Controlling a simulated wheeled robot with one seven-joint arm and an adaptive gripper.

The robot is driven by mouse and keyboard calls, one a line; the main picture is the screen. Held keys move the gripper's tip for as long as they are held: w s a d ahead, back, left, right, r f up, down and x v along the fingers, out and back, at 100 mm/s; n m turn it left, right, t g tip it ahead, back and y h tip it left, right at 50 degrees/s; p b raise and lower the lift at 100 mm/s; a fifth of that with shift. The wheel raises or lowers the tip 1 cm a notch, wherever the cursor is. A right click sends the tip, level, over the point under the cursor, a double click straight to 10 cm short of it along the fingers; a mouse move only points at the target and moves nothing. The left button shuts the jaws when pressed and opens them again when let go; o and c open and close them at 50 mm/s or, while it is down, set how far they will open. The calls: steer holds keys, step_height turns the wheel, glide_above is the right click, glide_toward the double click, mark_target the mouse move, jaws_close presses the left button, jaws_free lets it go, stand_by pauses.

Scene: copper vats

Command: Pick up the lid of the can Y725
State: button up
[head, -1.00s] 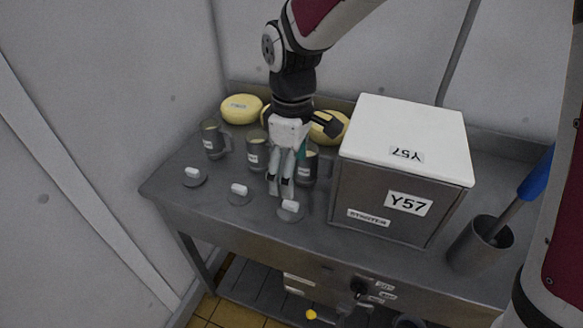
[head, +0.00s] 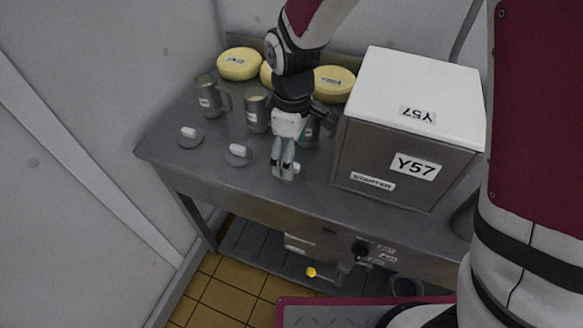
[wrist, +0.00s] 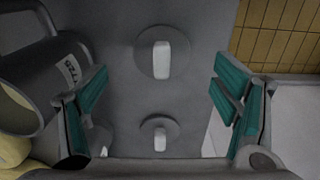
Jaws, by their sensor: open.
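Three grey disc lids with white block knobs lie along the front of the table: a left one (head: 190,136), a middle one (head: 238,154) and a right one (head: 297,168), mostly hidden by my gripper (head: 283,174). The gripper points down, open and empty, its fingertips at the right lid. In the wrist view, the open jaws (wrist: 160,108) stand either side of a lid (wrist: 159,133); another lid (wrist: 162,53) lies above it. A grey can (wrist: 35,85) at left bears a label that seems to read Y725. I cannot tell whether the knob lies between the fingertips.
Grey mugs (head: 208,98) (head: 256,111) stand behind the lids, with yellow cheese wheels (head: 240,64) at the back. A large white-topped box marked Y57 (head: 385,160) stands close right of my gripper. The table's front edge is just before the lids.

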mark_target(300, 171)
step_height(300, 171, down, 4)
steer(key=shift+f, duration=0.1)
steer(key=shift+a, duration=0.1)
steer(key=shift+c, duration=0.6)
steer(key=c, duration=1.1)
steer(key=shift+c, duration=0.2)
